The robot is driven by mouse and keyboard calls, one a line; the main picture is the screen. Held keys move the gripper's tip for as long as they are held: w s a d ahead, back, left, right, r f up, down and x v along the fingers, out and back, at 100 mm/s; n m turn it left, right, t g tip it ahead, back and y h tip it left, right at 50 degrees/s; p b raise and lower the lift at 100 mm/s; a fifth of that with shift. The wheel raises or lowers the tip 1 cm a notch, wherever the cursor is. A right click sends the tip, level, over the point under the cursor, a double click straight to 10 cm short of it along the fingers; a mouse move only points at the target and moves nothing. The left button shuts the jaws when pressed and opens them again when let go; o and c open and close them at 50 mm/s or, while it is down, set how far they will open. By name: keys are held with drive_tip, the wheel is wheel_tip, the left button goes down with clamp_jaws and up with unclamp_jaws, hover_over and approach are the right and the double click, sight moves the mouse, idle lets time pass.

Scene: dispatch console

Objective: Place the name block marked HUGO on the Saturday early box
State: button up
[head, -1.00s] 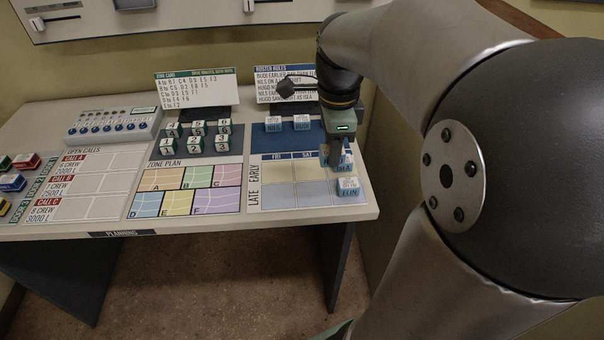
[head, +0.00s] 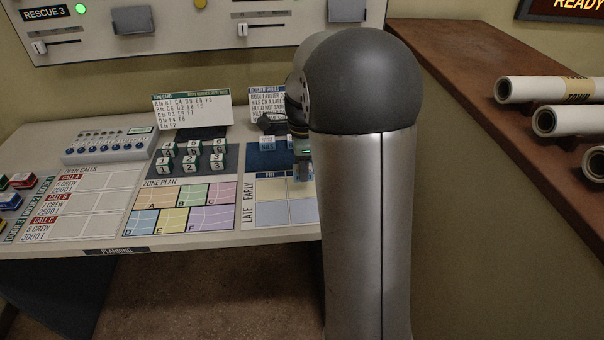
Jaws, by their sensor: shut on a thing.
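My gripper (head: 303,172) is low over the right part of the shift plan, near the right edge of the FRI column. My own arm hides most of it. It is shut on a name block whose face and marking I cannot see. The shift plan (head: 272,213) shows its LATE and EARLY rows and the FRI heading. The SAT column, with the Saturday early box, is hidden behind my arm. The HUGO marking is not readable anywhere in view. A name block that seems to read NILS (head: 267,144) stands on the blue pad behind the plan.
The roster rules card (head: 267,102) stands behind the pad, partly covered. Left of it are the zone card (head: 191,109), numbered blocks (head: 189,163) and the zone plan (head: 184,206). A brown ledge (head: 480,110) with rolled papers (head: 548,90) runs along the right.

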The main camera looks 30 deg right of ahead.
drive_tip(key=shift+w+f, duration=0.25)
drive_tip(key=shift+f, duration=1.55)
drive_tip(key=shift+f, duration=0.2)
drive_tip(key=o, duration=1)
drive_tip(key=shift+c, duration=0.2)
wheel_tip(320, 180, up, 12)
drive_tip(key=shift+r, duration=0.25)
